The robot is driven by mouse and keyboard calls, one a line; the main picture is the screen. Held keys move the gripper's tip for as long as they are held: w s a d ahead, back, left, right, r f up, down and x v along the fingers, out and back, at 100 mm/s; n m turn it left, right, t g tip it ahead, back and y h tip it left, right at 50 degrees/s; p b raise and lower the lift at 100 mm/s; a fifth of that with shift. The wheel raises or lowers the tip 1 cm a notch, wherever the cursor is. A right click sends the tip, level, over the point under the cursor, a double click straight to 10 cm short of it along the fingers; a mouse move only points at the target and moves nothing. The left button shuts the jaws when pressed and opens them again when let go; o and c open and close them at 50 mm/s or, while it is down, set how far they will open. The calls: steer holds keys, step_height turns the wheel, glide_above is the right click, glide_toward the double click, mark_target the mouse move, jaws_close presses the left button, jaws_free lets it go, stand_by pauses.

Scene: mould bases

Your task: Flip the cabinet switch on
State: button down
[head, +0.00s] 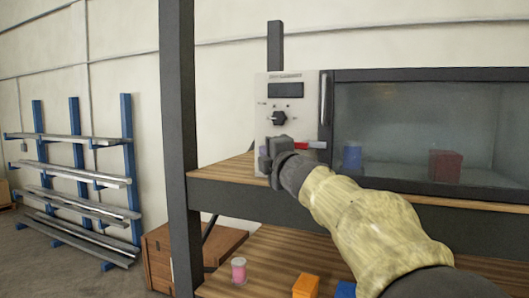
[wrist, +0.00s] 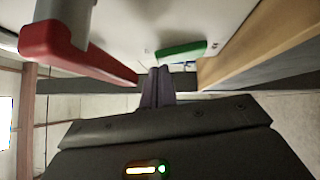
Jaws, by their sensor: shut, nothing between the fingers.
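The cabinet (head: 430,82) has a dark frame and a glass front, with a white control panel (head: 262,105) on its left side. A red bar (head: 310,146), apparently the switch lever, sticks out to the right low on the panel. In the wrist view the red bar (wrist: 85,57) is large at the left, joined to a grey mount. A green strip (wrist: 180,50) lies on the white panel to the right. My gripper (head: 266,158) is in front of the lower panel. Its closed, empty fingertips (wrist: 158,72) point between red bar and green strip; contact is unclear.
A dark knob (head: 280,118) and a small display (head: 285,90) are higher on the panel. A wooden shelf (head: 225,172) runs below, with a dark post (head: 178,120) at left. Blue and red objects show behind the glass. A pink cup (head: 238,270) stands on the lower shelf.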

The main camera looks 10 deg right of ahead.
steer(key=shift+w+d+r+p, duration=0.2)
steer(key=shift+w+r+p, duration=0.1)
steer(key=shift+p, duration=0.1)
steer(key=shift+f, duration=0.1)
steer(key=s+r+b, duration=0.1)
steer(key=s, duration=1.2)
steer(key=shift+a+r, duration=0.35)
